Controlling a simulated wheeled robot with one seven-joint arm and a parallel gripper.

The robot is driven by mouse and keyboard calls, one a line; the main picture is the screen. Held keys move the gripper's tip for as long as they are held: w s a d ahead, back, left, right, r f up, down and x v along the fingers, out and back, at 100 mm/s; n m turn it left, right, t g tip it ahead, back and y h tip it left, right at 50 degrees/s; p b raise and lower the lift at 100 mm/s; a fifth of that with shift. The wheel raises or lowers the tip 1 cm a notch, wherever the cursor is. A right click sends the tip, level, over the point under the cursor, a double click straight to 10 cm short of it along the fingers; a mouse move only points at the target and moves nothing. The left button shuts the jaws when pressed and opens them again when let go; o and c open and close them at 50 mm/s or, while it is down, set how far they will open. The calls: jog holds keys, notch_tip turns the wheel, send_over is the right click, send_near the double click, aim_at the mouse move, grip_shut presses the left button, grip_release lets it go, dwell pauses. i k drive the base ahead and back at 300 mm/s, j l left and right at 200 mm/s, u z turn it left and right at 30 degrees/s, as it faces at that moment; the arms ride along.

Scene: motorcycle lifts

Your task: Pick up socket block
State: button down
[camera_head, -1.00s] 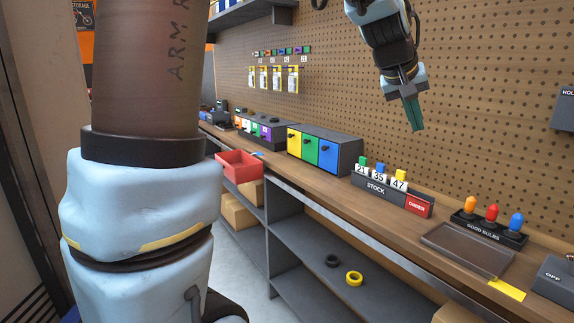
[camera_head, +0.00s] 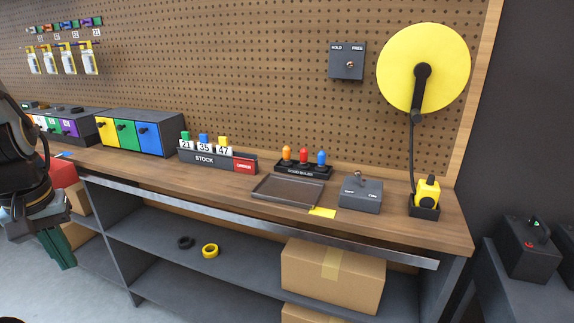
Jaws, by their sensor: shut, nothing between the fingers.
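The likely socket block is a yellow block (camera_head: 427,190) with a dark spot on its face. It sits in a low dark holder (camera_head: 424,208) at the right end of the bench. A dark cord (camera_head: 411,150) runs down to it from the yellow reel (camera_head: 398,65) on the pegboard. My gripper (camera_head: 62,254) is at the lower left, in front of the bench and far from the yellow block. Its teal fingers point down and are shut, with nothing between them.
The wooden bench (camera_head: 385,222) also holds a switch box (camera_head: 361,195), a shallow tray (camera_head: 288,191), a bulb rack (camera_head: 303,171), a stock rack (camera_head: 217,162) and coloured drawers (camera_head: 125,134). A cardboard box (camera_head: 332,275) is on the shelf below.

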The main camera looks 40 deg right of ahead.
aim_at(428, 195)
jog(key=k+l+u, duration=0.1)
jog(key=u, duration=0.4)
jog(key=k+l+u, duration=0.3)
jog(key=k, duration=0.15)
jog(key=k+u, duration=0.3)
jog(key=k, duration=0.2)
jog(key=k+l, duration=0.15)
jog(key=k, duration=0.65)
jog(key=k+l+u, duration=0.1)
jog(key=k, duration=0.75)
